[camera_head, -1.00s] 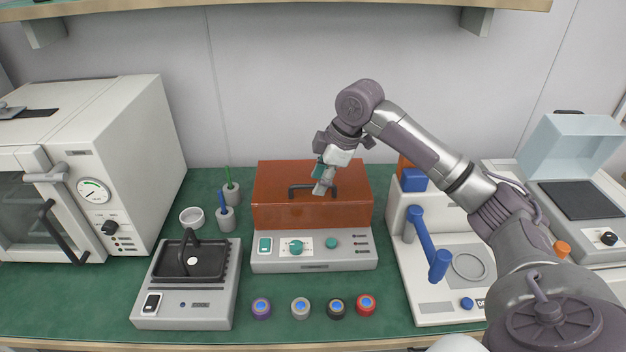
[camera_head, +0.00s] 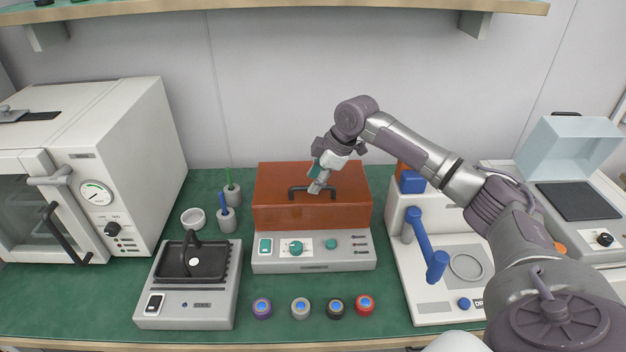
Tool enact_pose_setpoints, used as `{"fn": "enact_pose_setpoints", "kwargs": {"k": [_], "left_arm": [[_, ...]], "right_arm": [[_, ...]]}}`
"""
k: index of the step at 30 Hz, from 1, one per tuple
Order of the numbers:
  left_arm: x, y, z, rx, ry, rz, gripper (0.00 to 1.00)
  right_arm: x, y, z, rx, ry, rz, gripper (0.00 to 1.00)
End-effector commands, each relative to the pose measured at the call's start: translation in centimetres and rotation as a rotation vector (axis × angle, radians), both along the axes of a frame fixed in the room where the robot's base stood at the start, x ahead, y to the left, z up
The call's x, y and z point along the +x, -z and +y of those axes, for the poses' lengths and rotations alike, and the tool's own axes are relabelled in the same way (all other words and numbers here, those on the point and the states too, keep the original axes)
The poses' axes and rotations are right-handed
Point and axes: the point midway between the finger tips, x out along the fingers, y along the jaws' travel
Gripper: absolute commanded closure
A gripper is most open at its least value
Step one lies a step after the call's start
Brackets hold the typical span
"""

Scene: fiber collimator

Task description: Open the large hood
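The large hood (camera_head: 280,212) is a reddish-orange, see-through box cover in the middle of the bench. It sits down on a grey device base (camera_head: 340,258) with teal knobs. A dark bar handle (camera_head: 298,189) is on the hood. My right gripper (camera_head: 316,188) comes in from the upper right, with its fingertips at the right part of this handle. The fingers are small and partly overlapped, so I cannot tell whether they are closed on the handle. My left gripper is not in view.
A white press with a blue lever (camera_head: 428,245) stands close at right. Several coloured caps (camera_head: 300,308) lie in front. A shelf (camera_head: 280,10) hangs above.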

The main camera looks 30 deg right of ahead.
Motion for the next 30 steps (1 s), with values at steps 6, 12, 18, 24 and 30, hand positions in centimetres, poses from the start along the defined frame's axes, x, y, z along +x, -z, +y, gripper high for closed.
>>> {"fn": "enact_pose_setpoints", "kwargs": {"k": [6,12,18,24,30], "left_arm": [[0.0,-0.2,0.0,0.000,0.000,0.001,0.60],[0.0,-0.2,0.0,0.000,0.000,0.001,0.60],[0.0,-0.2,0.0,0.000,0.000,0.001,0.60],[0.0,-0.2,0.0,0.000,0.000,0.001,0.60],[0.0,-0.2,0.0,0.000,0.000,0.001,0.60]], "right_arm": [[0.5,1.4,0.4,0.000,0.000,0.000,0.61],[0.6,1.5,0.4,0.000,0.000,0.000,0.61],[0.5,1.5,0.4,0.000,0.000,0.000,0.82],[0.5,1.4,0.4,0.000,0.000,0.000,1.00],[0.5,1.4,0.4,0.000,0.000,0.000,1.00]]}}
